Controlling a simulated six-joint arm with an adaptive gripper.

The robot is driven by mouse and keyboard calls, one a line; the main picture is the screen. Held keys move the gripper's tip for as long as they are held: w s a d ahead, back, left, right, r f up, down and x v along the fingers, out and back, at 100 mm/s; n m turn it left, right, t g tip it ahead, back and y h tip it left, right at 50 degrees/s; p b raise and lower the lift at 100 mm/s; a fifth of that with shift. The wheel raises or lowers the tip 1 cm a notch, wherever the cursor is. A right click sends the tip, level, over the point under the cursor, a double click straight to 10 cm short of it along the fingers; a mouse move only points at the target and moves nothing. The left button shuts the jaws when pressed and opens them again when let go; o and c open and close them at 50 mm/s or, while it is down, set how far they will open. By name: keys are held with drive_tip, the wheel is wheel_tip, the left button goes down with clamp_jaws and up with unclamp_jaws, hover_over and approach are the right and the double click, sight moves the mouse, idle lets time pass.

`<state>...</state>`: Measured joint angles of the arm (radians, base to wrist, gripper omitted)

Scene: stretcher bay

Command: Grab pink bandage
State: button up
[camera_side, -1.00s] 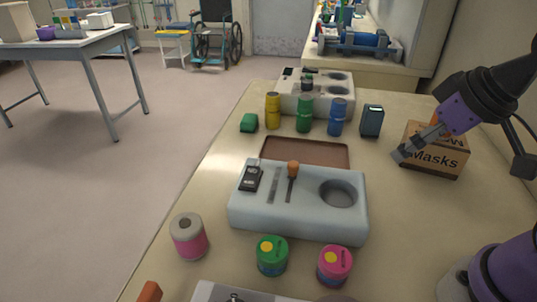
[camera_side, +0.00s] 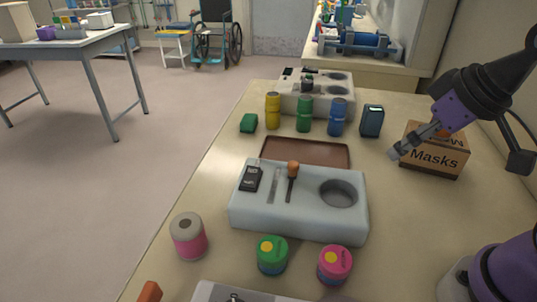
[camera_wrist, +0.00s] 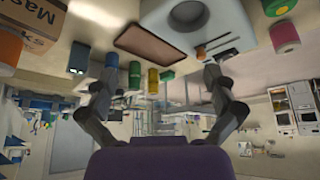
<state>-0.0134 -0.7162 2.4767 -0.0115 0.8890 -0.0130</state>
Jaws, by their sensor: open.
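The pink bandage (camera_side: 189,243) is a roll with a grey-white top and pink lower part, standing near the table's left front edge. It also shows in the wrist view (camera_wrist: 285,38) at the upper right, where the scene appears upside down. A pink-lidded jar (camera_side: 335,265) stands to its right, beyond a green-lidded jar (camera_side: 272,254). My gripper (camera_side: 396,152) is raised in front of the Masks box, far to the right of the bandage. In the wrist view its two fingers (camera_wrist: 155,82) are spread with nothing held between them.
A pale block (camera_side: 298,224) with a round hole and small tools stands mid-table, before a brown tray (camera_side: 335,153). Yellow, green and blue bottles (camera_side: 305,114) stand behind. The Masks box (camera_side: 435,155) is at right. Bare table lies right of the block.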

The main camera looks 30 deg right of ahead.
drive_tip(key=w+a+n+y, duration=0.1)
drive_tip(key=w+a+n, duration=0.2)
drive_tip(key=w+a, duration=0.1)
drive_tip(key=n+g+y, duration=0.3)
drive_tip(key=n+y, duration=0.1)
drive_tip(key=n, duration=0.5)
approach(200, 224)
drive_tip(key=d+f, duration=0.1)
drive_tip(key=d, duration=0.1)
drive_tip(key=shift+n+y, duration=0.5)
drive_tip(key=shift+n, duration=0.1)
drive_tip(key=x, duration=0.2)
drive_tip(key=a+x, duration=0.1)
drive_tip(key=x, duration=0.4)
drive_tip(key=shift+a+r, duration=0.15)
drive_tip(key=shift+a, duration=0.15)
drive_tip(key=shift+w+x, duration=0.15)
drive_tip(key=shift+x, duration=1.4)
drive_tip(key=shift+w+x, duration=0.15)
drive_tip(key=shift+x, duration=1.45)
drive_tip(key=c, duration=1.2)
